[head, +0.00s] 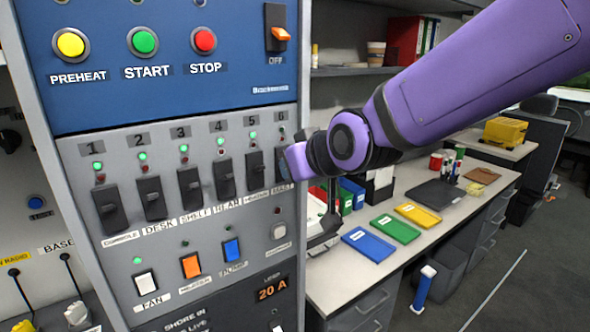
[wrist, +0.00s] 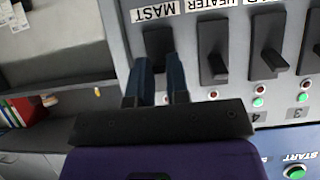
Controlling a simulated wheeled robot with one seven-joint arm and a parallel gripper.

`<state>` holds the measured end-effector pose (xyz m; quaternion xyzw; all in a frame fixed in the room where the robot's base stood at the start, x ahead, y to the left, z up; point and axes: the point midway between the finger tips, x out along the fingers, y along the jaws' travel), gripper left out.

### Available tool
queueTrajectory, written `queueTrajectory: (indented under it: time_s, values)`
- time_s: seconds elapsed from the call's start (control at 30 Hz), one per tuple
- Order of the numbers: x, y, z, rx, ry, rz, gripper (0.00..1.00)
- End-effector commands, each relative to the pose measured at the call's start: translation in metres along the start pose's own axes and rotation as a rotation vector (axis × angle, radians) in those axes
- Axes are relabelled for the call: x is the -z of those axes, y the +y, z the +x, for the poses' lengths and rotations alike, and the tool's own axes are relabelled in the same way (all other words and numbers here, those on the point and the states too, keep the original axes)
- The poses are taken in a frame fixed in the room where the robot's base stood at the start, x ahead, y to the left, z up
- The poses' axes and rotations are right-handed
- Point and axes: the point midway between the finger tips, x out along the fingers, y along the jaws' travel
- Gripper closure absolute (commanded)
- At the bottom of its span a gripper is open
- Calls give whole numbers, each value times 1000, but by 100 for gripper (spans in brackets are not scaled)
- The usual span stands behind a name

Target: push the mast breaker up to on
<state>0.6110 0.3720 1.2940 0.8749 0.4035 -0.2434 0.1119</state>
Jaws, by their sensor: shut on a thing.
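The mast breaker is the black switch (wrist: 157,42) above the MAST label, number 6 at the right end of the breaker row. The wrist view shows it upside down. My gripper (wrist: 161,72) is at this breaker, its two dark fingers shut on the lever between them. The fingers hide most of the lever, so its exact position is hard to tell. In the head view my gripper (head: 286,165) meets the panel below the number 6 and covers much of the breaker.
The heater breaker (wrist: 212,50) stands close beside the mast breaker. More black breakers, such as the desk one (head: 152,199), continue left. A blue panel with buttons (head: 144,42) is above. A counter with coloured trays (head: 395,228) is right of the panel.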

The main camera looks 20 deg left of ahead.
Motion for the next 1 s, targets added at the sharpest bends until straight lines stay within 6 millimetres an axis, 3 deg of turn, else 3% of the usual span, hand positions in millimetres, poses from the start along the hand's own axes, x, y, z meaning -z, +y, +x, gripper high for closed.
queueTrajectory:
  time_s: [1.0]
  values:
    - [16,0,-2,0,-321,0,100]
